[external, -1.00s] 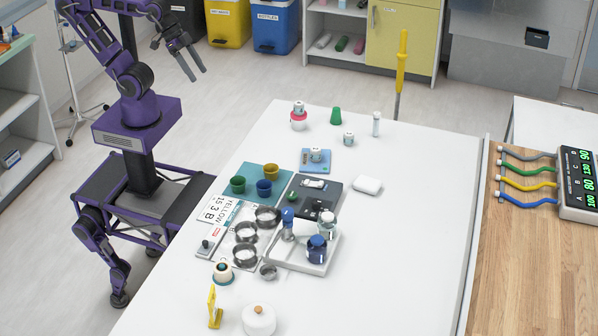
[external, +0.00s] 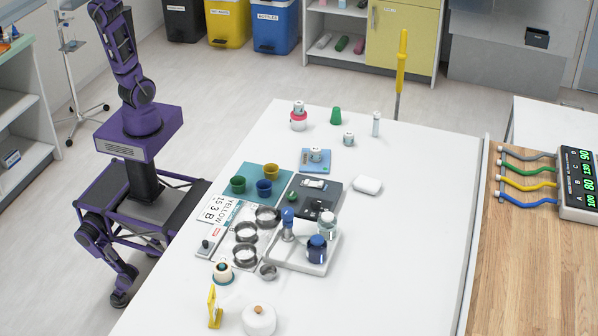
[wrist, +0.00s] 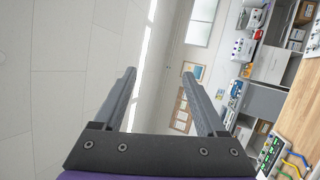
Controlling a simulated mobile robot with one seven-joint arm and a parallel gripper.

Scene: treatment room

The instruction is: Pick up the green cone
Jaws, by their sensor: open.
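The green cone (external: 336,116) stands upright on the white table at its far end, between a jar on a pink-red base and a slim clear vial. It is not seen in the wrist view. My gripper (wrist: 160,90) shows in the wrist view with its two fingers apart and nothing between them. It faces the far wall and ceiling, away from the table top. In the external view my arm rises at the left and its end is out of the frame, so my gripper is well apart from the cone.
The white table (external: 420,230) has free room on its right. Near the cone stand the jar on the pink-red base (external: 298,122), a small white jar (external: 348,139) and the vial (external: 376,124). A yellow pole (external: 402,60) stands behind the table. Cups, rings and trays crowd the middle.

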